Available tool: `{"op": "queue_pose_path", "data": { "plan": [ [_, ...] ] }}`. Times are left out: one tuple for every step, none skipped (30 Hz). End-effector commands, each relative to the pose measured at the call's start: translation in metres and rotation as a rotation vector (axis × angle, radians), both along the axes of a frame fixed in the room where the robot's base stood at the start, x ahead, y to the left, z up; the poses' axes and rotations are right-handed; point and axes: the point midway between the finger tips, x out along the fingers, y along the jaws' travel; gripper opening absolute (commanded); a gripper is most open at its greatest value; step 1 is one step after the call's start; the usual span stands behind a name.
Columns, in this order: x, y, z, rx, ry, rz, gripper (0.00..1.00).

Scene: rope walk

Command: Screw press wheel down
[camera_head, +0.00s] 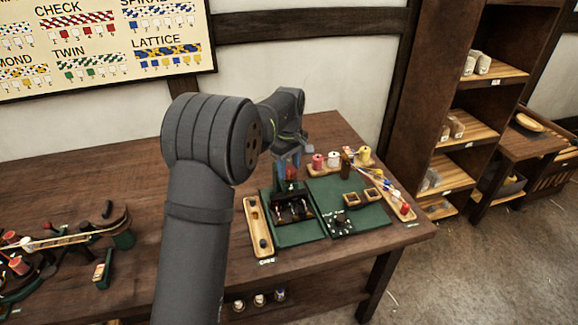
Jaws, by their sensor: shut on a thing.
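The small dark press (292,210) stands on a green mat at the middle right of the table. A small red part, which looks like the press wheel (291,173), shows at its top. My gripper (289,163) points down over the press, its fingers shut on the wheel. The fingers are small in this view and my arm's wrist is just above them, so the exact grip and the screw under the wheel are hard to make out.
Green mats (345,220) lie under the press and small wooden boxes. A long wooden tray (257,228) lies left of the press. Thread spools (333,159) stand behind on the right. A rope-winding device (70,240) is at the far left.

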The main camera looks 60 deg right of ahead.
Motion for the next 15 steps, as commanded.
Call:
{"op": "queue_pose_path", "data": {
  "plan": [
    [-0.0002,0.0001,0.0003,0.000,0.000,-0.037,0.22],
    [-0.0002,0.0001,0.0003,0.000,0.000,-0.064,0.22],
    [-0.0002,0.0001,0.0003,0.000,0.000,-0.100,0.22],
    [-0.0002,0.0001,0.0003,0.000,0.000,-0.129,0.22],
    [-0.0002,0.0001,0.0003,0.000,0.000,-0.157,0.22],
    [-0.0003,0.0001,0.0003,0.000,0.000,-0.195,0.22],
    [-0.0003,0.0001,0.0003,0.000,0.000,-0.224,0.22],
    [-0.0003,0.0001,0.0003,0.000,0.000,-0.253,0.22],
    [-0.0003,0.0001,0.0003,0.000,0.000,-0.291,0.22],
    [-0.0003,0.0001,0.0003,0.000,0.000,-0.320,0.22],
    [-0.0003,0.0001,0.0004,0.000,0.000,-0.348,0.22],
    [-0.0004,0.0000,0.0004,0.000,0.000,-0.386,0.22],
    [-0.0004,0.0000,0.0004,0.000,0.000,-0.415,0.22],
    [-0.0004,0.0000,0.0004,0.000,0.000,-0.443,0.22],
    [-0.0004,0.0000,0.0003,0.000,0.000,-0.481,0.22]
  ]
}}
